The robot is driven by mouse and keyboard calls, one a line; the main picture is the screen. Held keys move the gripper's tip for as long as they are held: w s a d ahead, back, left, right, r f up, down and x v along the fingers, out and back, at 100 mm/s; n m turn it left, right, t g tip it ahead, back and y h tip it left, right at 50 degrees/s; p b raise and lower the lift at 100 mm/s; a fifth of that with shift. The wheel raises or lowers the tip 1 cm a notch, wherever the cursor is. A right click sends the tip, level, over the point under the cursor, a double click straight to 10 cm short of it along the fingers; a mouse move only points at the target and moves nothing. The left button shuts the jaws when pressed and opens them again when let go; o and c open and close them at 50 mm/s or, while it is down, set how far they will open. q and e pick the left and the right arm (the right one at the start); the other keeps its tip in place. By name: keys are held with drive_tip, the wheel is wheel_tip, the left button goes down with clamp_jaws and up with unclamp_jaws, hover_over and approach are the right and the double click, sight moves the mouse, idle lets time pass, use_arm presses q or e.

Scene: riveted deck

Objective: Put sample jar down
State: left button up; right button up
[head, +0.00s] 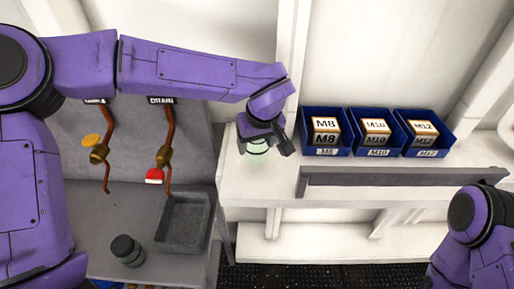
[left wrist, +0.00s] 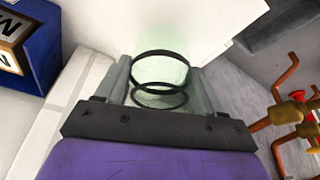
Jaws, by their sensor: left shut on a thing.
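The sample jar (head: 258,148) is clear greenish glass with dark rings. My left gripper (head: 264,136) is shut on it, over the left end of the white bench (head: 262,195). In the left wrist view the jar (left wrist: 162,72) sits between the two fingers of the gripper (left wrist: 160,92), with the pale bench top beyond it. I cannot tell whether the jar's base touches the bench. My right arm shows at the lower right, but its gripper is out of the picture.
Blue bins labelled M8 (head: 308,143), M10 (head: 357,146) and M12 (head: 438,148) stand right of the gripper. A grey rail (head: 400,183) runs along the bench front.

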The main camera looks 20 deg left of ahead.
sight(257, 153)
use_arm(q)
wheel_tip(257, 153, down, 3)
drive_tip(key=shift+r, duration=0.1)
drive_tip(key=shift+w+f, duration=0.2)
drive_tip(key=shift+f, duration=0.15)
drive_tip(key=shift+s+f, duration=0.1)
drive_tip(key=shift+s, duration=0.05)
drive_tip(key=o, duration=1.1)
